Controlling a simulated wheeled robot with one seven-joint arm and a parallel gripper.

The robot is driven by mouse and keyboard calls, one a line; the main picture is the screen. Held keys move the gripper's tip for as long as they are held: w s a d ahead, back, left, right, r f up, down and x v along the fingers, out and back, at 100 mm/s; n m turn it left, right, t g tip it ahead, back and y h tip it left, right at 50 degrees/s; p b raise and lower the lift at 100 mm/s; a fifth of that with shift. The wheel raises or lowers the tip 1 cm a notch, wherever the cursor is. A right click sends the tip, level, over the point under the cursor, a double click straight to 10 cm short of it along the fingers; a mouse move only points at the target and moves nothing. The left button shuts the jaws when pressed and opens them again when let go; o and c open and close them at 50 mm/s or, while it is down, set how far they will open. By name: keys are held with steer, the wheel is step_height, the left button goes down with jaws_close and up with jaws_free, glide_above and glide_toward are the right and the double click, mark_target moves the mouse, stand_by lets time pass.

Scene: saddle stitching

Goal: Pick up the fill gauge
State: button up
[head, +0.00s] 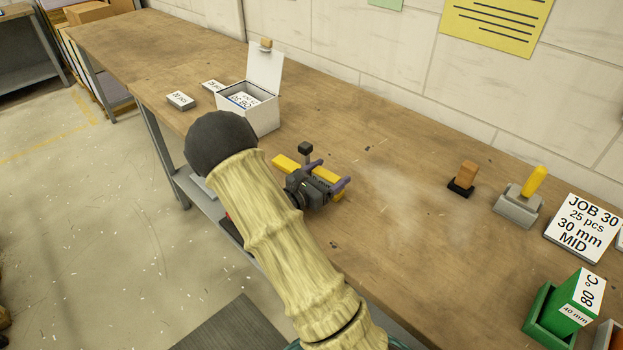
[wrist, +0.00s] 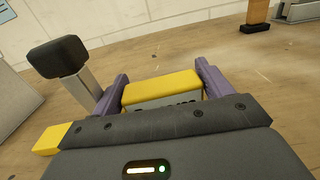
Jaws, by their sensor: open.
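The yellow piece I take for the fill gauge (head: 286,163) lies on the workbench, partly hidden behind my gripper (head: 328,175). In the wrist view its yellow-topped block (wrist: 162,88) shows between my gripper's purple fingers (wrist: 162,74), with dark marks on its front face. Another yellow part (wrist: 48,140) shows at left, beyond the gripper body. A grey post with a black top (wrist: 62,58) stands beside it; I cannot tell whether they are joined. My gripper is open, its fingers on either side of the yellow block. Whether they touch it is unclear.
An open white box (head: 250,112) stands to the left, with small labelled packs (head: 181,100) near it. To the right are a wooden block on a black base (head: 464,178), a grey tool with a yellow handle (head: 519,205), a job sign (head: 580,230) and a green holder (head: 545,315).

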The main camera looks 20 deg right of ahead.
steer(key=c, duration=0.8)
steer(key=shift+r, duration=0.1)
step_height(320, 180, up, 10)
steer(key=shift+f+p, duration=0.1)
steer(key=shift+p, duration=0.2)
